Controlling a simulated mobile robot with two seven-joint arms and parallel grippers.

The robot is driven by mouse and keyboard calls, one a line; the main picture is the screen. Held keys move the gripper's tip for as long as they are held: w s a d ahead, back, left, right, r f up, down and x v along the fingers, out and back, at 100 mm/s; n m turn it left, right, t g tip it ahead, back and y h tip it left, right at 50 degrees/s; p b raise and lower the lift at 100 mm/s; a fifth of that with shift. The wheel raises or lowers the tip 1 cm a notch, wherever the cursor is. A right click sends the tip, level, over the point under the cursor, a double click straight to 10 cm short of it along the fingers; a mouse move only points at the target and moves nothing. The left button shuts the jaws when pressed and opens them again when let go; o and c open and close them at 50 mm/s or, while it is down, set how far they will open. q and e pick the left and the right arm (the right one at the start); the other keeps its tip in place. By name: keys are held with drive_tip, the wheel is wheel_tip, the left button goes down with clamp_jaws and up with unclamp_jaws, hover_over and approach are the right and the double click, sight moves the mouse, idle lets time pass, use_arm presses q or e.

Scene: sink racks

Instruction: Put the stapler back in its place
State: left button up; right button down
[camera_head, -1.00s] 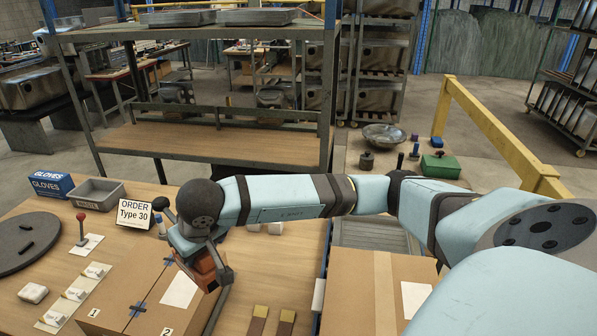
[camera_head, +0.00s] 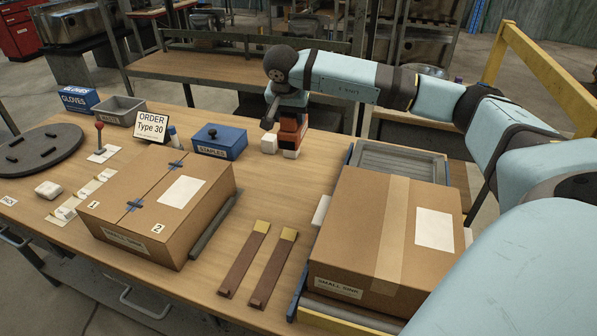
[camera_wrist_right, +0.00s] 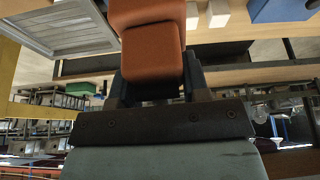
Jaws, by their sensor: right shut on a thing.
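The orange-red stapler (camera_head: 294,127) is in my right gripper (camera_head: 287,112), which is shut on it at the back of the workbench, right of the blue STAPLES box (camera_head: 220,143). In the right wrist view the stapler (camera_wrist_right: 151,50) sticks out from between the dark fingers of the gripper (camera_wrist_right: 153,88). Two small white blocks stand close by, one left of the stapler (camera_head: 269,143) and one just below it in the picture (camera_head: 291,153). I cannot tell whether the stapler touches the bench or a block. My left gripper is not in view.
A taped carton (camera_head: 160,205) lies in front left. A SMALL SINK carton (camera_head: 345,235) stands on a conveyor (camera_head: 400,165) at the right. Two wooden strips (camera_head: 245,260) lie between them. An ORDER sign (camera_head: 152,126) and grey bin (camera_head: 120,110) stand at back left.

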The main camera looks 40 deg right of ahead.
sight(291, 150)
drive_tip(key=shift+d+f+m, duration=0.15)
drive_tip(key=shift+d+m, duration=0.15)
drive_tip(key=shift+d, duration=0.4)
drive_tip(key=shift+d+f, duration=0.2)
drive_tip(key=shift+d, duration=0.05)
wheel_tip(291, 150, down, 19)
drive_tip(key=shift+f+b, duration=0.2)
drive_tip(key=shift+b, duration=0.4)
drive_tip(key=c, duration=0.6)
unclamp_jaws()
drive_tip(key=shift+f, duration=0.1)
drive_tip(key=v, duration=1.2)
drive_tip(key=shift+a+p, duration=0.15)
drive_tip(key=shift+p, duration=0.15)
